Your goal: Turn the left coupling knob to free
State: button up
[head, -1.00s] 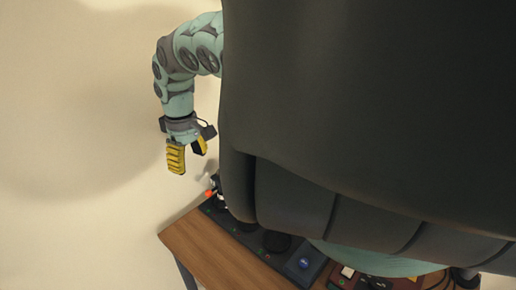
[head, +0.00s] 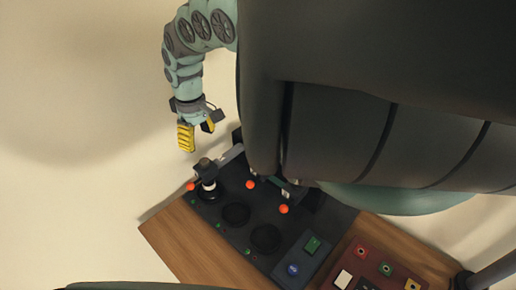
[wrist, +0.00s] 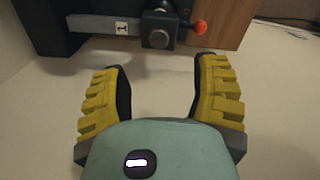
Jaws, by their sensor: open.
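A dark knob assembly with a short post (head: 207,172) stands at the left end of the black panel, with an orange ball (head: 190,186) beside it. In the wrist view a round grey knob (wrist: 158,39) on a dark block shows at the top, with an orange ball (wrist: 199,27) to its right and a grey bar (wrist: 100,25) marked 1 to its left. I cannot tell its setting, or surely that it is the left coupling knob. My gripper (head: 197,134) is open and empty, apart from the panel. In the wrist view its yellow fingers (wrist: 160,78) are spread below the knob.
The black panel (head: 222,235) carries two dark round parts (head: 236,214) and more orange balls (head: 250,184). A blue button (head: 293,268) and a red box (head: 375,265) lie to the right. The wooden tabletop (head: 172,232) is bare at left. My own body hides much.

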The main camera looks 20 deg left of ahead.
aim_at(204, 160)
notch_tip(204, 160, down, 7)
jog(key=shift+a+f, duration=0.1)
jog(key=shift+f, duration=0.25)
jog(key=shift+w+f, duration=0.1)
jog(key=shift+f, duration=0.7)
jog(key=shift+o, duration=0.2)
grip_shut()
